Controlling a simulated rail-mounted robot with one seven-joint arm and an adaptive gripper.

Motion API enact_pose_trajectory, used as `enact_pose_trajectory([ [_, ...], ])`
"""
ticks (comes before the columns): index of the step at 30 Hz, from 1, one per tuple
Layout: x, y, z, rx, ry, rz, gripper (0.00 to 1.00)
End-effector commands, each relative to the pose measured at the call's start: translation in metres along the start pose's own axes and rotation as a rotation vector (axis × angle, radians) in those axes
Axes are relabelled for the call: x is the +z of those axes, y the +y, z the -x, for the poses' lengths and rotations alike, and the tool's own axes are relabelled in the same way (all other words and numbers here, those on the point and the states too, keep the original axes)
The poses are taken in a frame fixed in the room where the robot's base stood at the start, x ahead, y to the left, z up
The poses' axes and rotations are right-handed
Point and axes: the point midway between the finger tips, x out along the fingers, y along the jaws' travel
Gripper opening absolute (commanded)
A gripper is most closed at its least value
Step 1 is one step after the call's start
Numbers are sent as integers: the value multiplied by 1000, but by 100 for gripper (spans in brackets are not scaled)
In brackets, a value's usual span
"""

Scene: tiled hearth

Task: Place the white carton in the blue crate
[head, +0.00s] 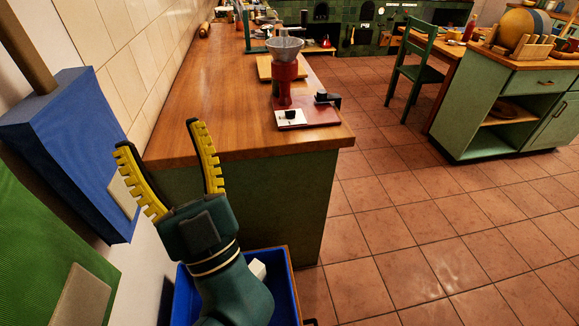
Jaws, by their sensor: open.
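The blue crate (294,292) is low at the bottom of the head view, beside the end of the counter, and my arm covers much of it. A white block, which looks like the white carton (258,268), shows inside the crate, partly hidden behind my arm. Whether it rests on the crate's floor is hard to tell. My gripper (157,134) has yellow ribbed fingers spread wide with nothing between them. It points up and away from the crate, in front of the left wall and near the counter's near left corner.
The wooden counter (200,100) has a clear near left part. A red grinder (285,85) with a grey funnel stands near its right edge, beside a white card (291,117). A blue box (65,130) is close on the left. Tiled floor (400,230) is free at right.

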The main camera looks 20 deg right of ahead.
Motion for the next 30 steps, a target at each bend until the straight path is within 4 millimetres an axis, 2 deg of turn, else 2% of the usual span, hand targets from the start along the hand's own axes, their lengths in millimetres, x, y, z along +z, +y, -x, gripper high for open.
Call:
enact_pose_trajectory([
  [1,-22,5,3,-45,-61,55,62],
  [3,-41,22,14,-42,-188,115,62],
  [6,-63,58,41,72,-348,157,62],
  [10,-82,92,71,228,-451,156,62],
  [14,-87,100,80,273,-474,148,62],
  [20,-86,99,79,270,-473,148,62],
  [23,-95,99,69,269,-472,148,62],
  [26,-115,100,46,268,-472,148,62],
  [30,-157,102,0,267,-471,148,62],
])
